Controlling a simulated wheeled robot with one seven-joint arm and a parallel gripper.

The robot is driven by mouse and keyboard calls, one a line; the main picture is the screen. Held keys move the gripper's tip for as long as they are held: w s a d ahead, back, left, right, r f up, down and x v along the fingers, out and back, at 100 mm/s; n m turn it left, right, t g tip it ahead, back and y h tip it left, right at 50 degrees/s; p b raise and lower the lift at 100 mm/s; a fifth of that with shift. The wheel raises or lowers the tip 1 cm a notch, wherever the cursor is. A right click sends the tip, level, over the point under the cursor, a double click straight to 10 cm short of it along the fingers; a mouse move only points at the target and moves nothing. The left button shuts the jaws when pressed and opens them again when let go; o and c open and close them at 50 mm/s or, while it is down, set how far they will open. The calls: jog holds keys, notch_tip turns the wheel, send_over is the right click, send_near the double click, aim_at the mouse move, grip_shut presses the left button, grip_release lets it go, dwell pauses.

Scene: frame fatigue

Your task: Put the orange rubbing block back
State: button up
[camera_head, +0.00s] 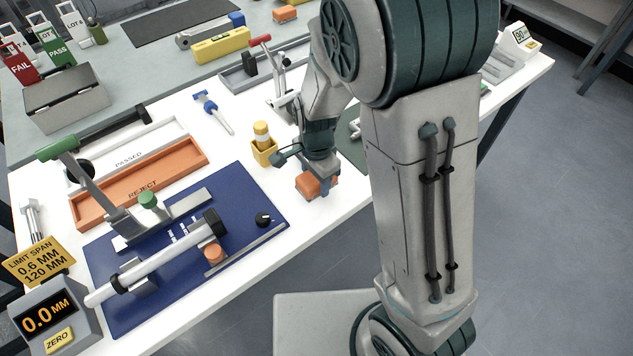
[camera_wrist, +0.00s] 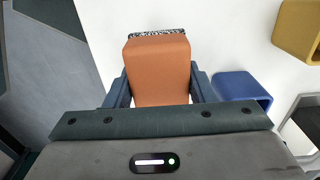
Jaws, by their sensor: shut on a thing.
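The orange rubbing block (camera_wrist: 158,72) is between the two fingers of my gripper (camera_wrist: 160,92) in the wrist view. It has a dark speckled strip along its far end. My gripper is shut on it. In the head view the orange block (camera_head: 308,185) shows below my gripper (camera_head: 316,183), near the front edge of the white table (camera_head: 350,190). I cannot tell whether the block touches the table. A blue open-topped holder (camera_wrist: 242,87) lies close to the right of my gripper in the wrist view and looks empty.
A yellow holder (camera_head: 265,155) with a yellow-capped bottle (camera_head: 262,133) stands left of my gripper. A blue mat (camera_head: 180,250) with a clamped rod lies further left, beside an orange reject tray (camera_head: 140,182). A blue-handled tool (camera_head: 212,110) lies behind. The floor is open at right.

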jog(key=shift+f, duration=1)
jog(key=shift+f, duration=0.1)
jog(key=shift+f, duration=0.25)
jog(key=o, duration=1)
jog(key=shift+r, duration=0.1)
